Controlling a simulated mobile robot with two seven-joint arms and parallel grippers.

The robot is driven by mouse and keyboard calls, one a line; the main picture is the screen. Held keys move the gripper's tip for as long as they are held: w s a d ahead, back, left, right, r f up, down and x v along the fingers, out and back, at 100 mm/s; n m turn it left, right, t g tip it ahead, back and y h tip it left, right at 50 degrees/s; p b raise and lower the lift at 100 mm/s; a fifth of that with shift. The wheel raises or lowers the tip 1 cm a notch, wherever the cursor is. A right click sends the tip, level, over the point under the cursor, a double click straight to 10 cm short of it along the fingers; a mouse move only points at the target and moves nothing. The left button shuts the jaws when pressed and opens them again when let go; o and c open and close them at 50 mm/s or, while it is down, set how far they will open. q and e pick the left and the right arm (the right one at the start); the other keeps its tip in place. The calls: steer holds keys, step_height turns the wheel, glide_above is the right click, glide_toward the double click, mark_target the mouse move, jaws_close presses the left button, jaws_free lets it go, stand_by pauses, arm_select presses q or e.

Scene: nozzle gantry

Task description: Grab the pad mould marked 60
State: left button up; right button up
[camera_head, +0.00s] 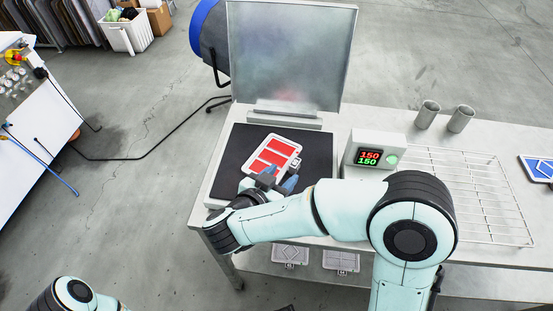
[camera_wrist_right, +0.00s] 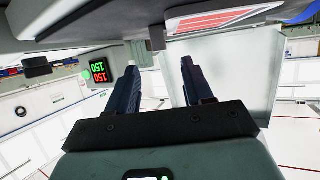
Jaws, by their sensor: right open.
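A flat pad mould with a white frame and red panels (camera_head: 271,156) lies tilted on the black plate of the press. No number on it can be read. My right gripper (camera_head: 282,178) is open at the mould's near edge in the head view; I cannot tell whether it touches. In the right wrist view the open fingers (camera_wrist_right: 163,68) have nothing between them, and the red-panelled mould (camera_wrist_right: 225,18) shows at the upper right, to one side of them. Two grey moulds (camera_head: 290,254) (camera_head: 341,261) lie low under the table, partly hidden by my arm. My left gripper is out of view.
The raised metal lid (camera_head: 290,55) stands behind the black plate (camera_head: 232,165). A control box (camera_head: 374,150) reads 150 and 150. Two metal cups (camera_head: 427,114) (camera_head: 460,119), a wire rack (camera_head: 490,195) and a blue-panelled mould (camera_head: 540,169) are to the right.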

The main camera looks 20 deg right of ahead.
mark_target(294, 164)
steer(key=shift+x, duration=3.15)
jaws_close()
